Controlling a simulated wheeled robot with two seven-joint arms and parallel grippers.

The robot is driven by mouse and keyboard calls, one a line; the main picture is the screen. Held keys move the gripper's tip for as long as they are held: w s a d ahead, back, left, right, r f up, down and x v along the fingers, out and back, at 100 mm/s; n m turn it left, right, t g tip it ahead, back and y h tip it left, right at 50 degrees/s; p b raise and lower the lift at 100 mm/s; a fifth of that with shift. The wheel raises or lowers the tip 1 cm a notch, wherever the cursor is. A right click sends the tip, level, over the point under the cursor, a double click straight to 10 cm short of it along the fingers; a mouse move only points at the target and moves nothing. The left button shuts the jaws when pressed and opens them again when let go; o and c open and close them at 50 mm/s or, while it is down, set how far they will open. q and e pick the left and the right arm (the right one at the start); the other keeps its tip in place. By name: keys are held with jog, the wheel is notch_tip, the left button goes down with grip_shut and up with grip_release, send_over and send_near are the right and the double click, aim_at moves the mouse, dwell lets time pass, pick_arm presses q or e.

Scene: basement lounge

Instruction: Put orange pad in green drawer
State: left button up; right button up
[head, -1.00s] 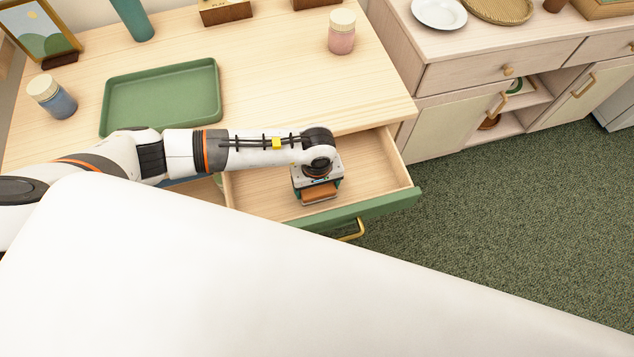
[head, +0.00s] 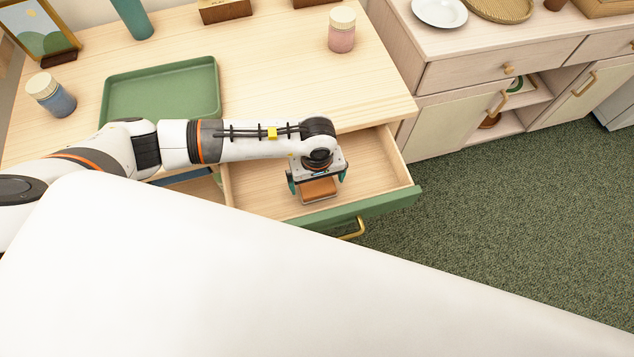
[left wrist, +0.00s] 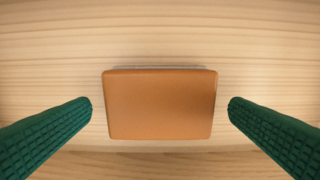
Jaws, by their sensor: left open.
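The orange pad (head: 319,188) is a flat, rounded rectangle inside the open green-fronted drawer (head: 384,205), whose inner floor is pale wood. In the left wrist view the pad (left wrist: 160,104) lies between the two green fingertips, with a gap on each side. My left gripper (head: 318,186) is open above the drawer and around the pad without touching it. The gripper and wrist hide part of the drawer's floor in the head view. My right gripper is not in view.
A green tray (head: 160,64) lies empty on the wooden desk (head: 270,80). A pink jar (head: 341,31) and a blue jar (head: 52,96) stand on the desk. The drawer's gold handle (head: 352,230) faces the green carpet (head: 500,220). A large white surface fills the foreground.

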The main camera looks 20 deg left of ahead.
aim_at(317, 185)
pick_arm(q)
notch_tip(317, 185, up, 10)
jog(key=b, duration=0.1)
jog(key=shift+f, duration=0.25)
jog(key=shift+s, duration=0.1)
dwell(0.3)
